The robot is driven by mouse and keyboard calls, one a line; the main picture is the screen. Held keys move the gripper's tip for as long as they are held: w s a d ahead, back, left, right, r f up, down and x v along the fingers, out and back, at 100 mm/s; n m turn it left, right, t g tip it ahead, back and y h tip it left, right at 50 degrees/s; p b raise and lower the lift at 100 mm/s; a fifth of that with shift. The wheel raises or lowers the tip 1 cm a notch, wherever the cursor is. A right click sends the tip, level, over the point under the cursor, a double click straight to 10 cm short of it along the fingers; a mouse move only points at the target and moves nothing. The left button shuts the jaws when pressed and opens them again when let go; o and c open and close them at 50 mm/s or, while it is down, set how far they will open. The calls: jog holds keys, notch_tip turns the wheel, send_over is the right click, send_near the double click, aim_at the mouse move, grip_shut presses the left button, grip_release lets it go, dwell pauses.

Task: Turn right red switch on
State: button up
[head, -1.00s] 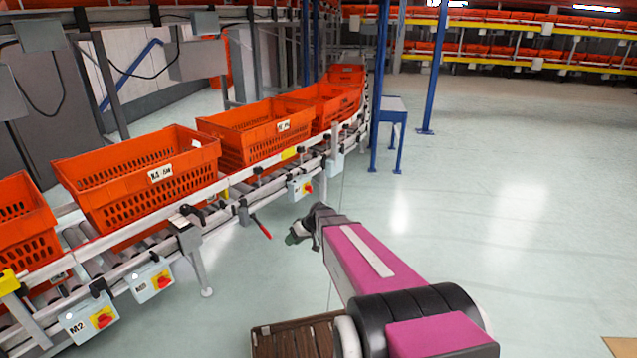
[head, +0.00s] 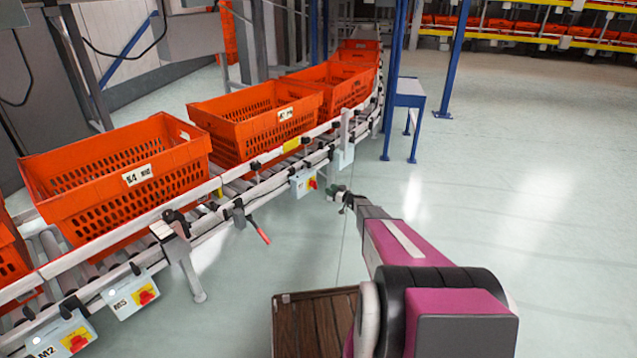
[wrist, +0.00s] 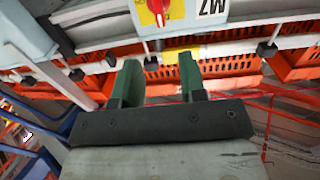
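The rightmost switch box (head: 303,181) hangs on the conveyor rail's side in the head view, with a red switch (head: 312,183) on a yellow plate. My gripper (head: 338,194) is just right of it in the picture and small there. In the wrist view, a pale box labelled M7 (wrist: 198,10) appears upside down at the top edge, with a red switch (wrist: 158,7) on yellow, partly cut off. My gripper (wrist: 159,75) shows two green fingers, spread apart with nothing between them. The switch is beyond the fingertips, not touched.
Switch boxes M3 (head: 130,292) and M2 (head: 62,335) hang nearer on the same conveyor (head: 190,208). Orange totes (head: 120,175) stand on its rollers. A red-handled lever (head: 258,229) juts from the rail. A blue-legged stand (head: 405,103) is behind. The floor to the right is clear.

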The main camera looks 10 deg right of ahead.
aim_at(313, 184)
jog(key=x, duration=1)
jog(key=shift+a, duration=0.1)
grip_shut()
